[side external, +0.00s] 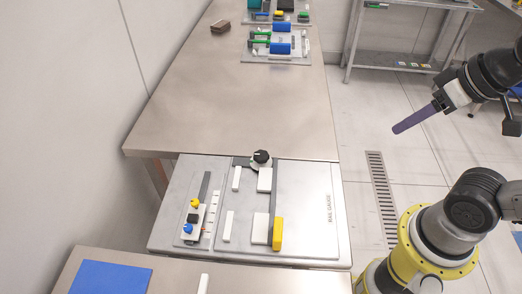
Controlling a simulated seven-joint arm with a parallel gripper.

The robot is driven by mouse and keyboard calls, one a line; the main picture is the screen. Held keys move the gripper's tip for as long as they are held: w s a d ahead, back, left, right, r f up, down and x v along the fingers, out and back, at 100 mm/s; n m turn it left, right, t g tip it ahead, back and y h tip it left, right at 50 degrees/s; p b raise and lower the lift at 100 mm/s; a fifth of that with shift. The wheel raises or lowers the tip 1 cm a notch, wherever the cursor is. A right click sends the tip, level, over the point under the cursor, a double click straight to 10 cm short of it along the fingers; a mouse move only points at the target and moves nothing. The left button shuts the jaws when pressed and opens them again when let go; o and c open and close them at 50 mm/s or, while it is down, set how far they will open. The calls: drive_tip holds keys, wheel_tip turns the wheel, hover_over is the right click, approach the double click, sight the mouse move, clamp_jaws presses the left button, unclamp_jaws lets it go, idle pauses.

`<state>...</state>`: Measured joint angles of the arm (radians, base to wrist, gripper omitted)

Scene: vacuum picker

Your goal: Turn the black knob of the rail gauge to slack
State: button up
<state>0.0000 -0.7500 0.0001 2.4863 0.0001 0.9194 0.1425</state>
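The rail gauge (310,230) is a light grey board, with its name printed near the right edge, on a lower surface between two tables. Its black knob (260,157) sits at the far end, with a small pale mark on top. A dark rail runs from there towards a yellow block (278,234) at the near end, with white blocks beside it. My gripper (404,127) is in the air to the right, well apart from the knob. A purple rod extends from the end of my arm towards the lower left. Its fingers cannot be made out.
Left of the gauge is a small panel with a yellow knob (195,203) and a blue knob (188,229). A blue mat (110,278) lies on the near table. The long far table (240,105) is mostly clear, with boards and a brown block (221,27) at its back.

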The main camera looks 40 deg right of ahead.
drive_tip(key=o, duration=0.4)
drive_tip(key=w+r+m, duration=0.2)
drive_tip(key=r, duration=0.1)
drive_tip(key=shift+w+r, duration=0.15)
drive_tip(key=shift+w, duration=0.05)
drive_tip(key=shift+o, duration=0.2)
drive_tip(key=m+g, duration=0.5)
drive_tip(key=g, duration=0.1)
hover_over(261, 154)
wheel_tip(261, 154, down, 11)
wheel_tip(261, 154, down, 13)
drive_tip(key=shift+s+f, duration=0.1)
clamp_jaws()
